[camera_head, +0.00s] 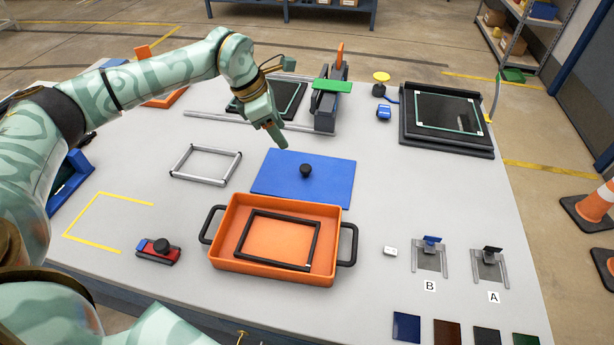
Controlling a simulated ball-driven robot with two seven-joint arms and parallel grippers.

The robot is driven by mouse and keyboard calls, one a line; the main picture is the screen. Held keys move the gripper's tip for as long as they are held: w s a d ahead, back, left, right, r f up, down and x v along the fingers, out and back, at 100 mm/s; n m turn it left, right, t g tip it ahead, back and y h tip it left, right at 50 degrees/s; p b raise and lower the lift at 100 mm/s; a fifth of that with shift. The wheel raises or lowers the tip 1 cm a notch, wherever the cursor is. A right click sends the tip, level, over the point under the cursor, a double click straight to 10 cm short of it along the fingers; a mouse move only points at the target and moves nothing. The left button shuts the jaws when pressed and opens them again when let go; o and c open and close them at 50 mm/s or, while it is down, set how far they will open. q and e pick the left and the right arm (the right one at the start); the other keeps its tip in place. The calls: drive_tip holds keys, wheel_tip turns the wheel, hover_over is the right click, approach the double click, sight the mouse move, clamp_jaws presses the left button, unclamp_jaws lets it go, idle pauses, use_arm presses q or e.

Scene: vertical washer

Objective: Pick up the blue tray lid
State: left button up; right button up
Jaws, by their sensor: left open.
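The blue tray lid (329,183) lies flat on the grey table, just behind the orange tray. It has a round black knob (305,170) in its middle. My left gripper (281,141) is above and behind the lid's back left part, apart from the knob. It is open and holds nothing that I can see. My right gripper is not in view; a patterned arm part of mine fills the lower left corner.
The orange tray (225,264) with black handles holds a black frame (313,246). A metal frame (173,173) lies left of the lid. A clamp device (325,108) and a black framed screen (405,142) stand behind. Table right of the lid is clear.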

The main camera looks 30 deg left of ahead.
use_arm(q)
drive_tip(key=b, duration=0.2)
hover_over(305, 167)
drive_tip(key=s+a, duration=0.2)
wheel_tip(305, 167, down, 8)
drive_tip(key=shift+r, duration=0.1)
drive_tip(key=x, duration=0.1)
drive_tip(key=b+x, duration=0.1)
drive_tip(key=x, duration=0.3)
drive_tip(key=shift+w+d, duration=0.1)
drive_tip(key=shift+w, duration=0.2)
drive_tip(key=shift+s, duration=0.1)
drive_tip(key=shift+c, duration=0.5)
drive_tip(key=c, duration=1)
